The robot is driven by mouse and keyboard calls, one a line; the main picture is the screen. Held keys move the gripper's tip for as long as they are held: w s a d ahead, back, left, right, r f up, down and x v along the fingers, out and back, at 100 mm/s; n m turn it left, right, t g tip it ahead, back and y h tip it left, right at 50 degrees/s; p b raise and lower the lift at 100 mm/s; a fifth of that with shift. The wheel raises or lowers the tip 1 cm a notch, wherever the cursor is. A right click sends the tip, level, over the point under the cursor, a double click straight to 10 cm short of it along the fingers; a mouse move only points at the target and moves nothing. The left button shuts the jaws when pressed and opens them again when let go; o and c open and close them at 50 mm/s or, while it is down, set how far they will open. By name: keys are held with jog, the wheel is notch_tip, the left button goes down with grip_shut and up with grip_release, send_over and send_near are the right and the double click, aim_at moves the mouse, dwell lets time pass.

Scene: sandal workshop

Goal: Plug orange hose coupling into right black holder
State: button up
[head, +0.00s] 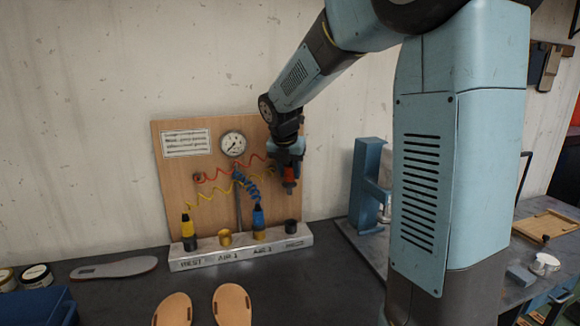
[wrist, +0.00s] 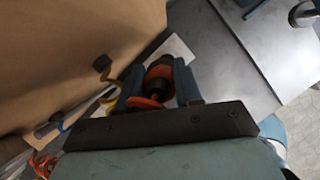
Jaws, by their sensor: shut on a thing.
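The orange hose coupling (head: 289,180) is gripped in my gripper (head: 290,170), in front of the right side of the wooden board. In the wrist view the orange coupling (wrist: 159,72) sits between the two fingers of my gripper (wrist: 157,85), with a dark part at its far end. The right black holder (head: 293,227) stands at the right end of the pale base strip (head: 215,258). It looks empty, and the coupling is above it with a clear gap. In the wrist view I cannot make out this holder.
A yellow coupling (head: 186,226) stands in the left black holder (head: 190,243). A brass holder (head: 225,238) looks empty; a blue coupling (head: 258,217) stands in the other. Coiled hoses hang before the board (head: 175,160). A blue press (head: 367,185) stands to the right; sandal soles (head: 232,304) lie in front.

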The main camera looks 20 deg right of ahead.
aim_at(290, 189)
jog(key=shift+f, duration=0.2)
jog(key=shift+d+f, duration=0.2)
jog(key=shift+f, duration=3.8)
jog(key=shift+f, duration=2.05)
jog(key=o, duration=1.2)
jog(key=shift+r, duration=5)
